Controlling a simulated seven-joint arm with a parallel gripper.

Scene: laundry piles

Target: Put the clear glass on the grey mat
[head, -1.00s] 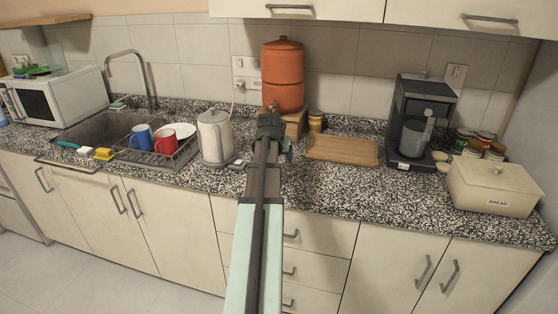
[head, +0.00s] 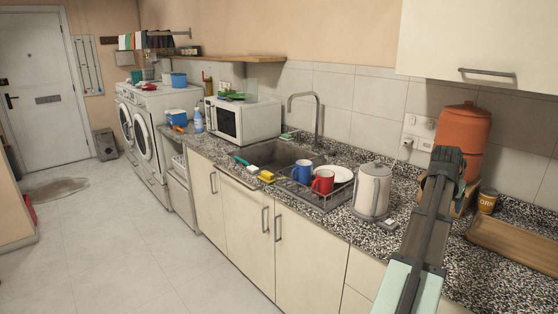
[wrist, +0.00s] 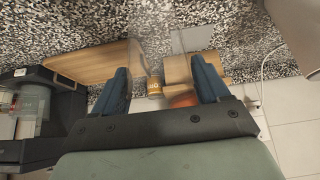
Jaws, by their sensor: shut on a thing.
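My gripper (head: 447,165) is over the counter, in front of the orange urn, in the head view. In the wrist view its two blue fingers (wrist: 162,88) stand apart, with a see-through thing, very faint, between them. I take this to be the clear glass; its outline is hard to make out, and my arm hides it in the head view. A flat grey patch (wrist: 192,38) lies on the counter beyond the fingers in the wrist view. It may be the grey mat, but I cannot be sure; no mat is clear in the head view.
A kettle (head: 372,190) stands left of my gripper, beside a rack with a blue mug (head: 302,173) and a red mug (head: 322,182). The orange urn (head: 462,135), a small jar (head: 488,201) and a wooden board (head: 515,245) are close on the right. A microwave (head: 243,120) stands farther left.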

